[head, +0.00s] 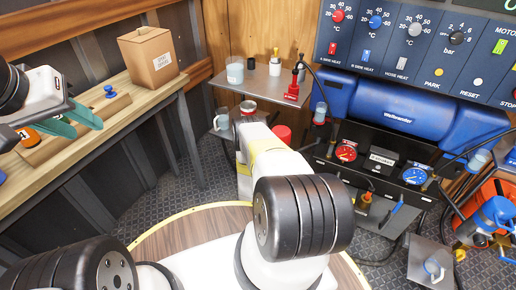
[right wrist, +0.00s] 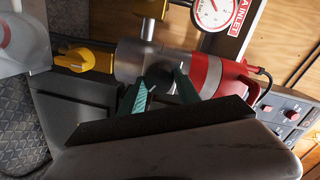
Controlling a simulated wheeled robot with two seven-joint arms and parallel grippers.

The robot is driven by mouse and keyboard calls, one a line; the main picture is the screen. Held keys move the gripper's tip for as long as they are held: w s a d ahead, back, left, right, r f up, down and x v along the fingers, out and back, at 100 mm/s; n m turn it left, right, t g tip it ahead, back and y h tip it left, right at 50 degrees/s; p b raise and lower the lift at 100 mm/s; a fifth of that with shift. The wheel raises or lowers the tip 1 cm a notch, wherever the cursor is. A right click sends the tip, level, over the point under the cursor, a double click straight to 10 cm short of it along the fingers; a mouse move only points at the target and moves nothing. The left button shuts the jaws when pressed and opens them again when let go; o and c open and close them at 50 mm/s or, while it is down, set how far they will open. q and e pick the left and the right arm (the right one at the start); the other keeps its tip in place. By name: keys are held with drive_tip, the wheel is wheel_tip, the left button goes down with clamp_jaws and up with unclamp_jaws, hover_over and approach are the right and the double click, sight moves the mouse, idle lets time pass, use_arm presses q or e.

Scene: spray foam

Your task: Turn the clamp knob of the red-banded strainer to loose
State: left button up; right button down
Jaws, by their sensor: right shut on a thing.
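In the right wrist view, the strainer (right wrist: 132,62) is a steel cylinder lying sideways in the picture, with a red body (right wrist: 208,72) beside it on the right. The teal fingers of my right gripper (right wrist: 161,82) reach up to the cylinder. They are shut on a small dark part between their tips, which looks like the clamp knob and is mostly hidden. Its turn position cannot be read. In the head view my right arm covers this place. My left gripper (head: 87,131) is open and empty, over the wooden bench at the left.
A yellow-handled valve (right wrist: 85,60) and a red inlet gauge (right wrist: 212,10) are close to the right gripper. The bench (head: 150,95) carries a cardboard box (head: 148,62) and a blue knob (head: 109,92). A blue heater unit (head: 385,112) and gauges stand at the right.

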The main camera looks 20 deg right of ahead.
drive_tip(key=shift+f, duration=0.1)
drive_tip(key=c, duration=0.9)
unclamp_jaws()
drive_tip(key=shift+s, duration=0.1)
drive_tip(key=v, duration=0.7)
drive_tip(key=shift+s+a, duration=0.2)
drive_tip(key=shift+a, duration=0.1)
